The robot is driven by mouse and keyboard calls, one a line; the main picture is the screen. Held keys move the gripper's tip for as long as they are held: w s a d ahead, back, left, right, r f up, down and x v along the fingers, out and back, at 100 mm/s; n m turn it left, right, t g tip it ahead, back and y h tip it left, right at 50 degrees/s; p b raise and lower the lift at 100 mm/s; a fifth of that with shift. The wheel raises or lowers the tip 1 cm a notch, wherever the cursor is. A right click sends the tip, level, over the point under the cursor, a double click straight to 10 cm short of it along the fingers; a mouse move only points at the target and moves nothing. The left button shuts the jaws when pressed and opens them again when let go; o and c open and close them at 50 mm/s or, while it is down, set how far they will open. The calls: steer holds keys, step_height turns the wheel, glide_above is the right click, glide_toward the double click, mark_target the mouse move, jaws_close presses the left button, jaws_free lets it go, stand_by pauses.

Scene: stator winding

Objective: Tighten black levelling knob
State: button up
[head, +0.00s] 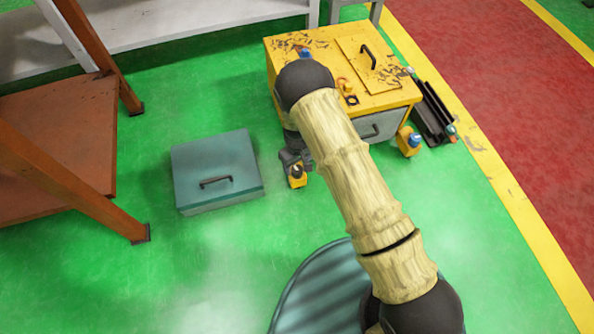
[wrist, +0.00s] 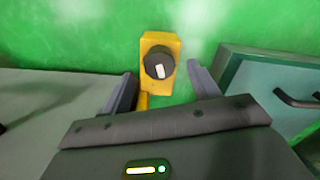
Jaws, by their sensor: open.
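The black levelling knob (wrist: 158,66), round with a pale mark on its face, sits on a yellow foot bracket (wrist: 161,40) in the wrist view. In the head view the dark knob (head: 297,171) shows on the yellow foot (head: 298,182) at the front left corner of the yellow cabinet (head: 309,60). My gripper (wrist: 163,88) is open and empty. In the wrist view its two fingers lie left and right of the knob, with gaps on both sides. Whether the fingertips reach the knob's depth cannot be told. In the head view my gripper (head: 291,158) is partly hidden behind my arm.
A grey-green box (head: 215,167) with a handle lies on the green floor left of my gripper. Another yellow foot with a blue knob (head: 415,140) is at the cabinet's right corner. Black rails (head: 431,115) lie beyond it. An orange-brown frame (head: 75,210) stands far left.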

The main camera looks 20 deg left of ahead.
step_height(320, 180, down, 2)
steer(key=shift+f+b, duration=0.25)
steer(key=shift+b, duration=0.15)
steer(key=c, duration=1)
steer(key=shift+o, duration=0.2)
steer(key=shift+r+m+p, duration=0.15)
steer(key=shift+m+p, duration=0.15)
steer(key=shift+p, duration=0.15)
